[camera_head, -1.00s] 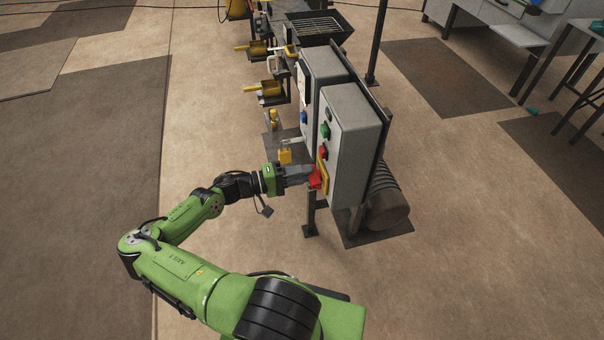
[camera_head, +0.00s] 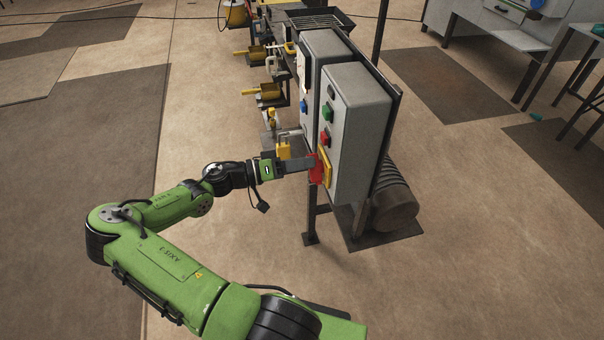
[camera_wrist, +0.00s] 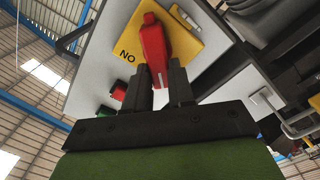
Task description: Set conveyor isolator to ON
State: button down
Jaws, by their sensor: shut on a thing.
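The conveyor isolator is a red handle (camera_head: 316,169) on a yellow plate (camera_head: 326,167), low on the front of a grey control box (camera_head: 352,125). In the wrist view the red handle (camera_wrist: 153,42) stands across the yellow plate (camera_wrist: 190,45), which bears lettering that reads "NO" in this tilted view. My gripper (camera_head: 311,165) reaches the handle from the left. In the wrist view its two dark fingers (camera_wrist: 160,78) are shut on the handle's near end, one on each side. The fingertips partly hide that end, and part of the plate's lettering is covered.
A green button (camera_head: 327,113) and a red button (camera_head: 325,139) sit above the isolator. A second grey box (camera_head: 325,60) stands behind. Yellow-handled parts (camera_head: 262,91) project left of the machine. Open floor (camera_head: 210,110) lies to the left.

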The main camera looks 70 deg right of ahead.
jog(key=m+b, duration=0.3)
jog(key=b, duration=0.1)
jog(key=m+b, duration=0.3)
jog(key=b, duration=0.1)
jog(key=a+m+b, duration=0.1)
jog(key=m+b, duration=0.2)
jog(key=b, duration=0.1)
jog(key=shift+s+r+m, duration=0.2)
jog(key=shift+s+m, duration=0.1)
jog(key=shift+r+b, duration=0.1)
jog(key=shift+b, duration=0.2)
jog(key=c, duration=1)
grip_release()
jog(key=shift+o, duration=0.2)
